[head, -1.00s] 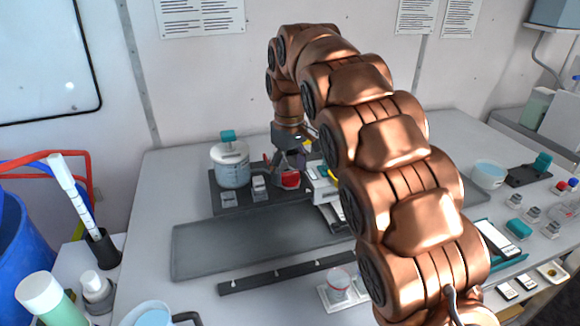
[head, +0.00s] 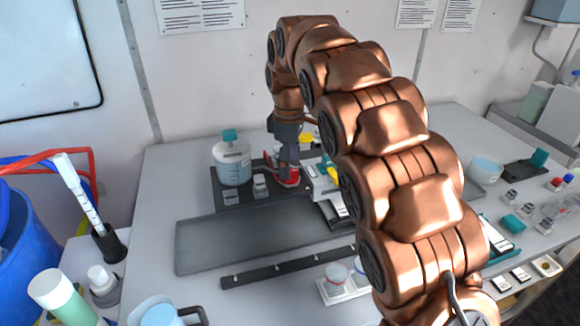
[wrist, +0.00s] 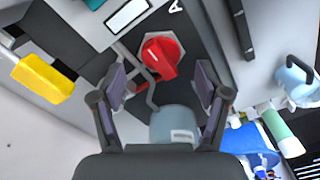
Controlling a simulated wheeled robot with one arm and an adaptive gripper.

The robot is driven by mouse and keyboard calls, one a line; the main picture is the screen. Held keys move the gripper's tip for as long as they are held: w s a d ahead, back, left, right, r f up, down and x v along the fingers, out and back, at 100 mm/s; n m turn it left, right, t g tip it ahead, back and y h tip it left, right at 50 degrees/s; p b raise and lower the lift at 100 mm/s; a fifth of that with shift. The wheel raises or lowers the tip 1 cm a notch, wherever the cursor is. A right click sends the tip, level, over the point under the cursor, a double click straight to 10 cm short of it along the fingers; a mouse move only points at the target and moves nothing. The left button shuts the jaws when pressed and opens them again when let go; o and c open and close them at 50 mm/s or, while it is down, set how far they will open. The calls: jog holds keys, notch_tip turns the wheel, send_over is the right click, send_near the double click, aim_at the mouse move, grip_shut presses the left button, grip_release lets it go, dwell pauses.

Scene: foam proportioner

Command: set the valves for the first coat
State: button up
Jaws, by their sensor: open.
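A red valve knob (wrist: 160,57) on a pale hexagonal base lies between and just beyond my open fingertips (wrist: 162,82) in the wrist view. The fingers stand to either side of it, apart from it as far as I can see. In the head view my gripper (head: 288,174) points down over the red knob (head: 291,183), partly hiding it. A yellow handle (wrist: 43,78) is to the left in the wrist view; it also shows behind my gripper in the head view (head: 306,139).
A grey mat (head: 235,242) lies in front, with a dark rail (head: 285,268) before it. Small grey blocks (head: 260,184) stand left of my gripper. My arm hides part of the bench's right side. Containers (head: 337,275) stand at the front.

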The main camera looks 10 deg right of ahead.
jog(key=shift+r+b, duration=0.75)
jog(key=shift+r, duration=2.2)
jog(key=s+d+f+m, duration=0.3)
jog(key=s, duration=0.6)
jog(key=s+d+f+m+g, duration=0.1)
jog(key=s+d+f+m, duration=0.2)
jog(key=s, duration=0.7)
jog(key=s+d+f+m+b, duration=0.1)
jog(key=s+d+f+m, duration=0.2)
jog(key=s, duration=0.6)
jog(key=shift+s+d+m, duration=0.4)
jog(key=shift+d+m, duration=0.6)
jog(key=shift+d, duration=0.1)
